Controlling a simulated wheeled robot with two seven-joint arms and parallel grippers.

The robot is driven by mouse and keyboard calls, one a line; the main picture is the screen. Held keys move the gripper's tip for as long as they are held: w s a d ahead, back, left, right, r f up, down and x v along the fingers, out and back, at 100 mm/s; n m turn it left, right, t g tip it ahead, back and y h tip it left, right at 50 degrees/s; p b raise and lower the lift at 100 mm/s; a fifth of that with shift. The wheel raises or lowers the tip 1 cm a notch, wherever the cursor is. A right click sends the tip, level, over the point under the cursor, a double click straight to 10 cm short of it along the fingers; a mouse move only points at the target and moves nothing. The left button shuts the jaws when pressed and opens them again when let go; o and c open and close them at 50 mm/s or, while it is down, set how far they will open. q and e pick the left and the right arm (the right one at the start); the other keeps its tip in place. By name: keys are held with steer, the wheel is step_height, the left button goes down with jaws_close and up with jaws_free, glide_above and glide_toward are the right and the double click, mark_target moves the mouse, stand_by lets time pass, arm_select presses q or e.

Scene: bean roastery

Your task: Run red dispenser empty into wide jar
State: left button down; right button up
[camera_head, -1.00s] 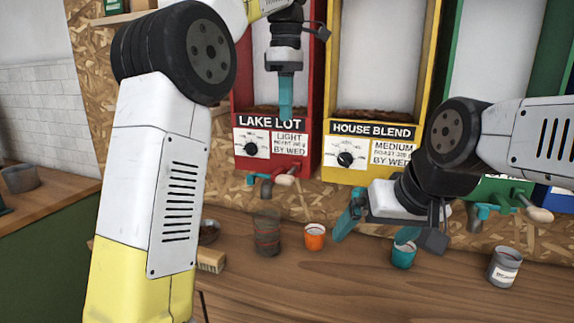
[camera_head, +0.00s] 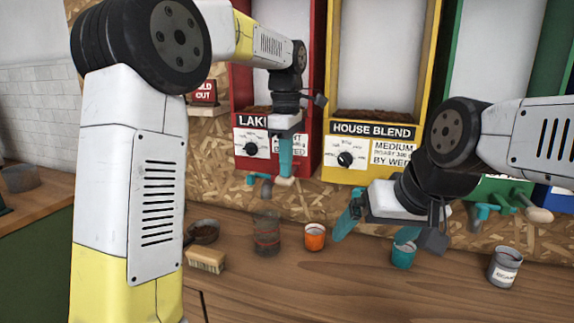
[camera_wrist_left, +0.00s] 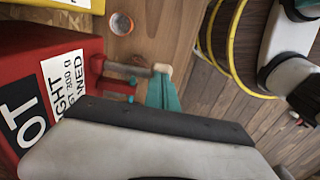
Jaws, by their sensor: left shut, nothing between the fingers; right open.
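The red dispenser (camera_head: 241,165), labelled LAKE LOT, hangs on the wall with brown beans visible low in its window. Its tap has a wooden-ended lever (camera_head: 284,182) and a teal part (camera_head: 266,190). A clear jar (camera_head: 266,240), probably the wide jar, stands on the counter below it. My left gripper (camera_head: 285,172) is shut and empty, pointing down in front of the dispenser, with its tips at the lever's end. In the left wrist view, the teal fingertips (camera_wrist_left: 161,80) are beside the wooden knob (camera_wrist_left: 162,68); contact is unclear. My right gripper (camera_head: 375,225) is open and empty, above the counter.
An orange cup (camera_head: 314,238) stands right of the jar. A dark bowl (camera_head: 203,232) and brush (camera_head: 206,260) lie left. The yellow dispenser (camera_head: 345,176) is beside the red one.

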mark_target(285, 186)
stand_by(0.4)
arm_select(q)
steer(key=shift+s+a+f+t, duration=0.1)
steer(key=shift+s+f+t, duration=0.25)
steer(key=shift+f+t, duration=0.3)
steer(key=shift+s+f+t+h, duration=0.1)
steer(key=shift+f+t+h, duration=0.3)
steer(key=shift+f+t, duration=0.15)
steer(key=shift+s+x, duration=0.15)
steer(key=shift+x, duration=0.55)
steer(key=shift+s+x, duration=0.15)
steer(key=shift+x, duration=0.55)
steer(key=shift+s+a+f, duration=0.15)
steer(key=shift+f, duration=0.2)
